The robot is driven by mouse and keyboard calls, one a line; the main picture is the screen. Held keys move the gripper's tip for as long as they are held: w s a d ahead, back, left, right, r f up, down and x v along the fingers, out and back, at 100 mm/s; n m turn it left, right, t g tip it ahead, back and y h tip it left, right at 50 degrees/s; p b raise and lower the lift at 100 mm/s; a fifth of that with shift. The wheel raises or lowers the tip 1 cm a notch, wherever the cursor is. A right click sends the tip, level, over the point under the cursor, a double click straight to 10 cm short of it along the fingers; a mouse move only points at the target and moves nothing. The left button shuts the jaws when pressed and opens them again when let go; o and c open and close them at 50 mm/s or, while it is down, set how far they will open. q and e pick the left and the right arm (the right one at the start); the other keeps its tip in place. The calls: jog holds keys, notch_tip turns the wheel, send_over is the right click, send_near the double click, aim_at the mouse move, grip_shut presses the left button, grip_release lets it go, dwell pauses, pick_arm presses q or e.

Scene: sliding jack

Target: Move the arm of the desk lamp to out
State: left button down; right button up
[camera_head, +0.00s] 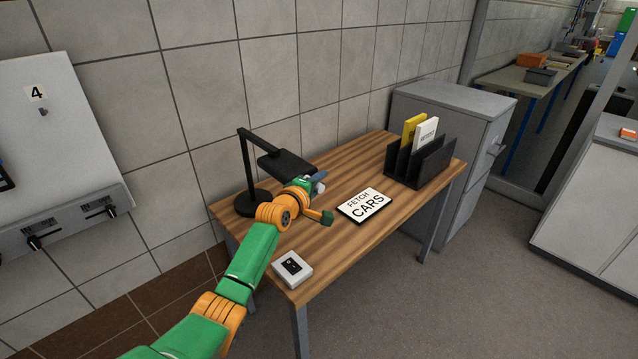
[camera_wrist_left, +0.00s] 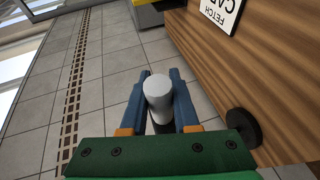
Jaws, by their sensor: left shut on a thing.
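The black desk lamp (camera_head: 247,165) stands at the back left of the wooden table, with a round base, an upright post and an arm reaching right to a flat dark head (camera_head: 287,162). My left gripper (camera_head: 320,184) is at the near right of the lamp head, above the table. In the left wrist view its blue fingers are shut on a pale grey rounded knob (camera_wrist_left: 158,94). What the knob joins is hidden behind it. A black round piece (camera_wrist_left: 243,127), perhaps the lamp base, shows at the table's edge there. My right gripper is not in view.
A black file rack (camera_head: 432,163) stands at the back right, and a white box with black controls (camera_head: 292,268) is at the front left. The tiled wall (camera_head: 200,60) is close behind the lamp. The table's front right is bare.

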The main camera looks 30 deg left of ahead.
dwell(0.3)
pick_arm(q)
jog(key=c, duration=1)
grip_release()
jog(key=o, duration=0.3)
jog(key=shift+a, duration=0.1)
jog(key=shift+o, duration=0.2)
jog(key=shift+a+f, duration=0.1)
jog(key=shift+s, duration=0.1)
jog(key=v, duration=0.7)
